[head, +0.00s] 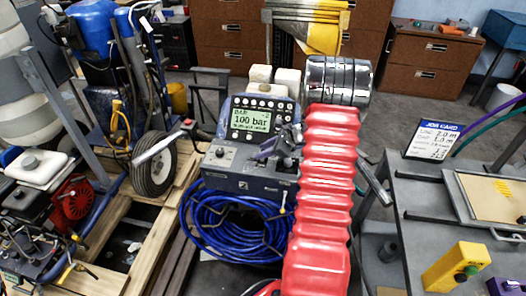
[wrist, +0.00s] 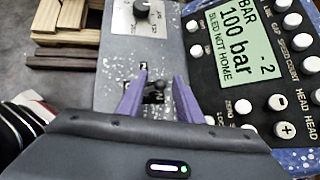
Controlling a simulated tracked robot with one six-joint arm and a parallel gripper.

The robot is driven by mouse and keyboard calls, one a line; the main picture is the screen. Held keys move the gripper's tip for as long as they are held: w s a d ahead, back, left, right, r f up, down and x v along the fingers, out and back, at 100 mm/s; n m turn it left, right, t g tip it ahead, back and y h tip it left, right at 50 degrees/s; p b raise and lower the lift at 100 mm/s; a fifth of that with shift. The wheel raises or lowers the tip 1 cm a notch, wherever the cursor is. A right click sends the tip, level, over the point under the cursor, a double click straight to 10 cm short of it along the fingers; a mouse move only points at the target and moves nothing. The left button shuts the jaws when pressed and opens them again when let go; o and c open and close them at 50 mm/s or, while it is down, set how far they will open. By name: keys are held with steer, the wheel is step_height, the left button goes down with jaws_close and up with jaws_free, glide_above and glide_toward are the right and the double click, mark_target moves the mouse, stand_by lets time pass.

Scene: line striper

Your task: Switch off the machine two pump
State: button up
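The machine's grey control panel (head: 245,160) stands in the middle of the head view. Its green display (wrist: 240,37) reads "100 bar", "SLED NOT HOME" and "-2" in the wrist view. A small dark toggle switch (wrist: 154,92) sits on the grey panel left of the display. My gripper (wrist: 160,82) has its two purple fingers apart, one on each side of the toggle, with visible gaps. In the head view my gripper (head: 276,148) is low over the panel's right part and hides the switch. A round knob (wrist: 142,8) is farther up the panel.
Buttons (wrist: 284,130) lie close to the right finger. A blue hose coil (head: 235,225) hangs below the panel. At right, a grey bench (head: 415,215) holds a job card (head: 434,140) and a yellow box (head: 457,266). Another wheeled machine (head: 60,190) stands at left.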

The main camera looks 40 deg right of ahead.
mark_target(263, 164)
steer(key=shift+f, duration=0.1)
steer(key=c, duration=0.8)
steer(key=shift+d, duration=0.1)
jaws_close()
steer(key=shift+d+r, duration=0.1)
steer(key=shift+r, duration=0.1)
steer(key=shift+s+n+t+h, duration=0.15)
steer(key=shift+n+t+h, duration=0.15)
steer(key=shift+t+h, duration=0.25)
steer(key=shift+s+a+n+t+h, duration=0.15)
steer(key=shift+a+n+t+h, duration=0.15)
steer(key=shift+a+t+h, duration=0.15)
steer(key=shift+s+a+n+t+h, duration=0.1)
steer(key=shift+s+n+t+h, duration=0.05)
steer(key=shift+n+t+h, duration=0.15)
steer(key=shift+s+a+f+n+t+h, duration=0.15)
steer(key=shift+s+a+n+t+h, duration=0.25)
steer(key=shift+n+t+h, duration=0.35)
steer(key=shift+s+a+f+n+t+h, duration=0.1)
steer(key=shift+s+a+n+t+h, duration=0.15)
steer(key=shift+a+n+t+h, duration=0.5)
stand_by(1.4)
steer(key=shift+d+y, duration=0.25)
steer(key=shift+y, duration=0.05)
